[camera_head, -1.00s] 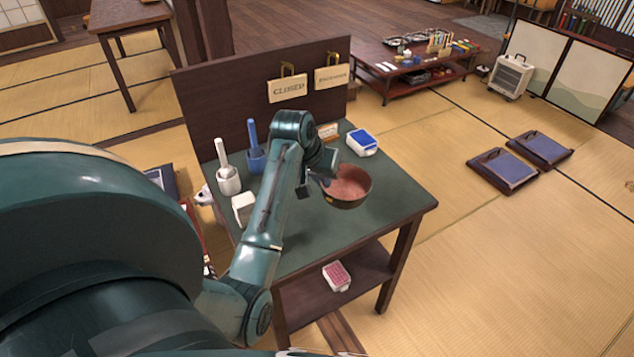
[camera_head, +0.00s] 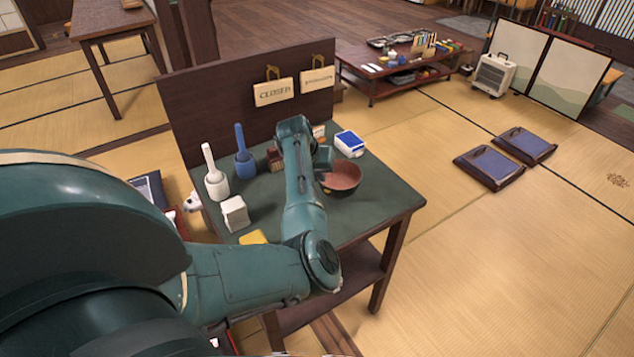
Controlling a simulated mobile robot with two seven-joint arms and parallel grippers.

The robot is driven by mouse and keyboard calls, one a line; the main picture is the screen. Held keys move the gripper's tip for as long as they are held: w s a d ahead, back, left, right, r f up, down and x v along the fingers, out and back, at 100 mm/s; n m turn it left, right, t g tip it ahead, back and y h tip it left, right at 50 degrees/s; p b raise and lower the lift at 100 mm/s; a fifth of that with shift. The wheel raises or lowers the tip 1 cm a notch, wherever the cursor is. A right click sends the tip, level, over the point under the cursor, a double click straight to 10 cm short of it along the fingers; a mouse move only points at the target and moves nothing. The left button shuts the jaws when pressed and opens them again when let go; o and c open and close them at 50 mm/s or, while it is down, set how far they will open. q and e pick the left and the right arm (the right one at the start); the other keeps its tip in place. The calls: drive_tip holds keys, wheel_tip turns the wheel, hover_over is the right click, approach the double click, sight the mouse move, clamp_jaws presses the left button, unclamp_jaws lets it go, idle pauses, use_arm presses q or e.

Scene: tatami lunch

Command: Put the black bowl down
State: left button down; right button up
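The black bowl (camera_head: 341,179), reddish inside, is upright at the right part of the green tabletop (camera_head: 385,205). I cannot tell whether its base rests on the top or hangs just above it. My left gripper (camera_head: 324,160) is at the bowl's left rim. My own forearm and wrist hide most of its fingers, so whether they are shut on the rim does not show. My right gripper is out of view.
A blue-and-white box (camera_head: 349,144) stands just behind the bowl. A panel with signs (camera_head: 215,110) borders the back. The front right tabletop is clear.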

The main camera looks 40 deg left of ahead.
use_arm(q)
drive_tip(key=shift+f, duration=1.4)
drive_tip(key=shift+f, duration=0.15)
drive_tip(key=c, duration=1.6)
unclamp_jaws()
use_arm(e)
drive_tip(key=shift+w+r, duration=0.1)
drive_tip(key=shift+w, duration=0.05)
use_arm(q)
drive_tip(key=shift+r, duration=0.25)
drive_tip(key=p+v, duration=0.1)
drive_tip(key=v, duration=1.1)
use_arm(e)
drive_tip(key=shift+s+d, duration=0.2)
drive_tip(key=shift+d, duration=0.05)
